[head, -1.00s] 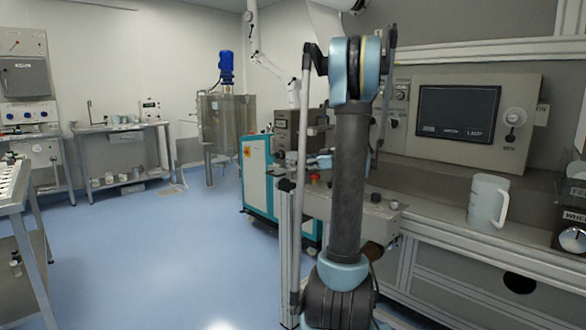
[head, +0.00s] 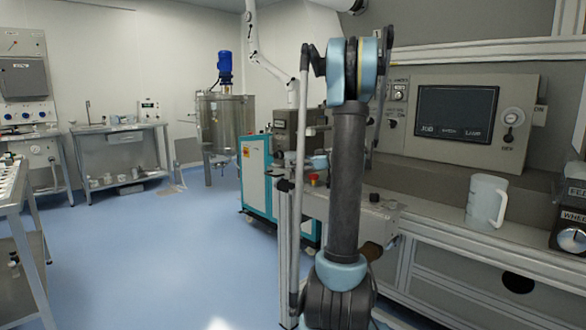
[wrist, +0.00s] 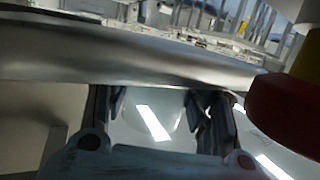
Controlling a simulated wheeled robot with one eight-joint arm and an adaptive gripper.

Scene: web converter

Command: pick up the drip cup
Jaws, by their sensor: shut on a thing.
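My gripper (wrist: 155,108) shows at the bottom of the wrist view, its two dark fingers spread either side of a pale, rounded, shiny thing. I take this to be the drip cup (wrist: 172,122), and the fingers are shut on it. Its outline is hard to make out against the bright floor, and its lower part is hidden by my gripper's body. In the head view my gripper (head: 319,162) is small and partly hidden behind my arm, beside the machine; the cup cannot be made out there.
A metal roller or bar (wrist: 150,60) crosses the wrist view just beyond my fingers. A red and yellow stop button (wrist: 290,110) is close on the right. A white jug (head: 483,200) stands on the ledge below a control panel (head: 457,113). Open blue floor (head: 130,250) lies left.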

